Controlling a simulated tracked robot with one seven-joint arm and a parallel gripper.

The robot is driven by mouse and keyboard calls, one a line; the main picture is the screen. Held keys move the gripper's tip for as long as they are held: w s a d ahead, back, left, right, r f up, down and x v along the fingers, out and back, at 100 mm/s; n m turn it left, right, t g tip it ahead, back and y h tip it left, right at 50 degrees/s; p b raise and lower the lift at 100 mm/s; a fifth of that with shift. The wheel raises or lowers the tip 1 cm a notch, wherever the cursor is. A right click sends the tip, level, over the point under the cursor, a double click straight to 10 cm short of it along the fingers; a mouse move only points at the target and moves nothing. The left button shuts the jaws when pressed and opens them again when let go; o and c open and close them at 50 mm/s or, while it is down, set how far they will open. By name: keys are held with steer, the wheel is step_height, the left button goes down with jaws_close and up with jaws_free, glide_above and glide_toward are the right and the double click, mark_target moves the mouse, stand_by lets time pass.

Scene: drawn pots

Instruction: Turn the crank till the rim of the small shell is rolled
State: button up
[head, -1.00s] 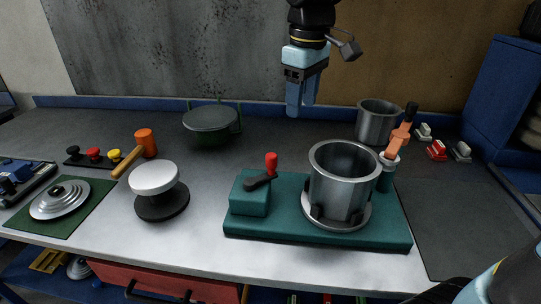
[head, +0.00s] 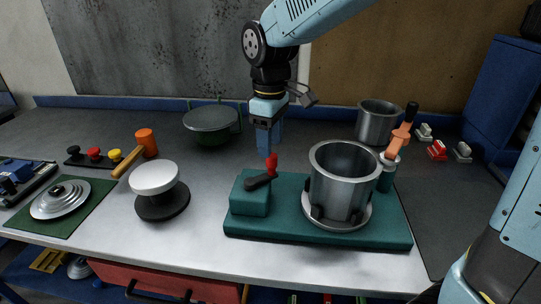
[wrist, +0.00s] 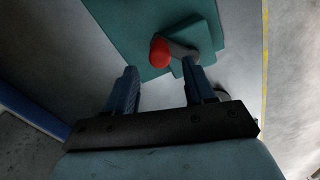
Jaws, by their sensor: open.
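The crank has a dark arm and a red knob (head: 271,162) and sits on a teal block (head: 250,196) at the left end of the teal machine base (head: 290,228). A grey metal shell (head: 343,187) stands upright and open-topped on a round metal seat at the right of the base. My gripper (head: 266,153) is open, pointing down, just above and behind the red knob. In the wrist view the red knob (wrist: 160,48) shows just beyond and between the open fingertips; I cannot tell whether they touch it. Nothing is held.
An orange lever (head: 400,135) with a black tip stands right of the shell. Another grey pot (head: 377,123) stands behind it. A white-topped round stand (head: 154,180), a mallet (head: 129,160) and a green lidded pot (head: 211,125) are to the left. The front strip of the bench is clear.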

steer(key=shift+f, duration=2.3)
steer(key=shift+c, duration=0.3)
jaws_close()
